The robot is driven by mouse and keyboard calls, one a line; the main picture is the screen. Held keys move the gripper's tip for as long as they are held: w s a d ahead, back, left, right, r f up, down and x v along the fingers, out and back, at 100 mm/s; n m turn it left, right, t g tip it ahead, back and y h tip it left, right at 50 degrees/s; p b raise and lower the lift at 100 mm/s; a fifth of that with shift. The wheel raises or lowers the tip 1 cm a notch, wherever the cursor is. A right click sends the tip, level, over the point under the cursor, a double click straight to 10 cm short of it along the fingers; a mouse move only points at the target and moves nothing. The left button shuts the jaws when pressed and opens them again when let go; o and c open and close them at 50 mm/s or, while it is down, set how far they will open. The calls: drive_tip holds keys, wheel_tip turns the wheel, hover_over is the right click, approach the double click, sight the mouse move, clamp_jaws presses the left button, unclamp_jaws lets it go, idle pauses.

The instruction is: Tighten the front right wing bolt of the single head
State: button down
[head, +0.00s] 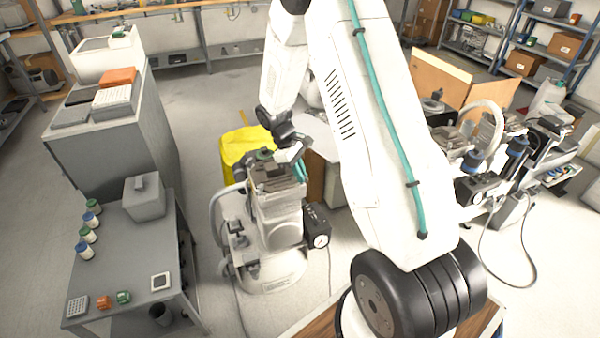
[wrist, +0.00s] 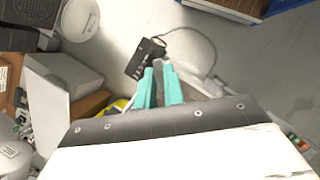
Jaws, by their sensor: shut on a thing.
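The single head (head: 275,180) is a grey, finned block on top of the white compressor in the middle of the head view. My gripper (head: 301,170) is at the right side of the head's top, its teal fingers partly hidden by my wrist. In the wrist view my gripper (wrist: 160,68) has its two teal fingers close together, shut on a small dark grey piece between them. By its place this is a wing bolt on the head's right side; its wings and thread are too small to make out.
A black box with a gauge (head: 317,226) sits on the compressor's right side. A yellow bin (head: 243,146) stands behind. A grey side table (head: 130,245) with small jars is at the left. Another compressor (head: 485,165) stands at the right.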

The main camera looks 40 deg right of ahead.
drive_tip(key=c, duration=1.5)
unclamp_jaws()
drive_tip(key=v, duration=0.7)
drive_tip(key=shift+w+r, duration=0.15)
drive_tip(key=shift+r, duration=0.2)
